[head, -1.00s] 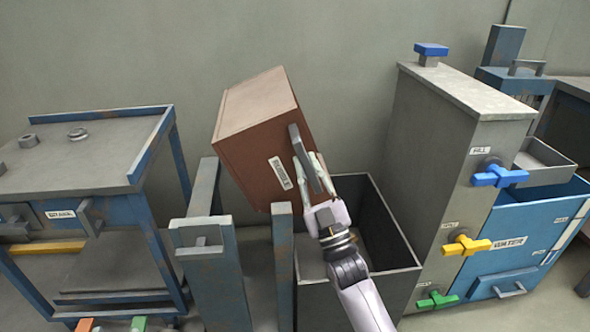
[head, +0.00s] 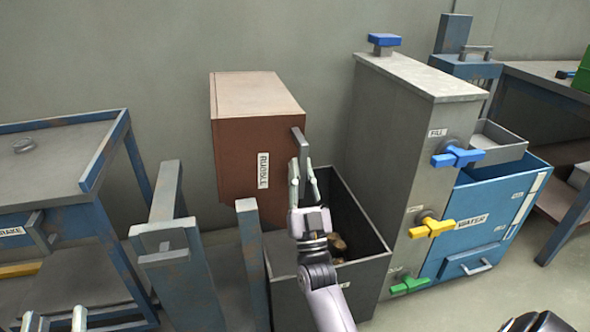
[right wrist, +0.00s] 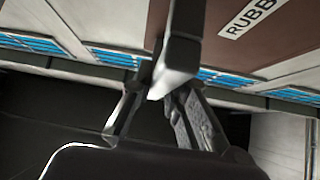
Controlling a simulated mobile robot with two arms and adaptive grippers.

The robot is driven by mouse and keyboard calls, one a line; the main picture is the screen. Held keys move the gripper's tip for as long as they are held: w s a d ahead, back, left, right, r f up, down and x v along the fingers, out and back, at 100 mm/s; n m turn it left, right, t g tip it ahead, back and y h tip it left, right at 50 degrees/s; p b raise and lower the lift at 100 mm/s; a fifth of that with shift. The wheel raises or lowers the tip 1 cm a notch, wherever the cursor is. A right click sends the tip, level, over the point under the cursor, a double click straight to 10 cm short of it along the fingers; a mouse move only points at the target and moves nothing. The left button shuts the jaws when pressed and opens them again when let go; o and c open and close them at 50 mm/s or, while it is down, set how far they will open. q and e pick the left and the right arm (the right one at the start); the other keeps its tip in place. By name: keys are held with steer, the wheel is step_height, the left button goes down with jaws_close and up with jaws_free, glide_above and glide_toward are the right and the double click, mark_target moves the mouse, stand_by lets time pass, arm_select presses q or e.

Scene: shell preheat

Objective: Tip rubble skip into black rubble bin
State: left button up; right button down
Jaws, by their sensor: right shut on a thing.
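The rubble skip (head: 230,150) is a brown box with a RUBBLE label, held about level in the head view beside and above the black rubble bin (head: 365,285). My right gripper (head: 303,172) is shut on the skip's grey bar handle (head: 299,146); the handle also shows between the fingers in the right wrist view (right wrist: 178,60). Brown rubble (head: 338,244) lies in the bin, partly hidden by my right gripper. The skip's inside is not visible. My left gripper (head: 55,320) shows only pale fingertips, apart and empty, at the bottom left edge.
A grey cabinet (head: 400,150) with blue, yellow and green valve handles stands right of the bin, with a blue WATER tank (head: 500,215) beyond. Blue-grey posts (head: 253,255) stand left of the bin. A blue-framed bench (head: 60,165) is at the left.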

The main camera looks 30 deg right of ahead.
arm_select(q)
steer(key=shift+s+r, duration=0.1)
steer(key=shift+r, duration=0.2)
arm_select(e)
steer(key=shift+d+f+m+g+h, duration=0.2)
steer(key=shift+d+m+g+h, duration=0.1)
steer(key=shift+m+h, duration=0.35)
steer(key=shift+f, duration=0.1)
steer(key=c, duration=1.6)
jaws_free()
steer(key=shift+s+d, duration=0.1)
arm_select(q)
steer(key=shift+d, duration=0.1)
arm_select(e)
steer(key=shift+o, duration=0.2)
arm_select(q)
steer(key=shift+r, duration=0.1)
arm_select(e)
steer(key=v, duration=1.2)
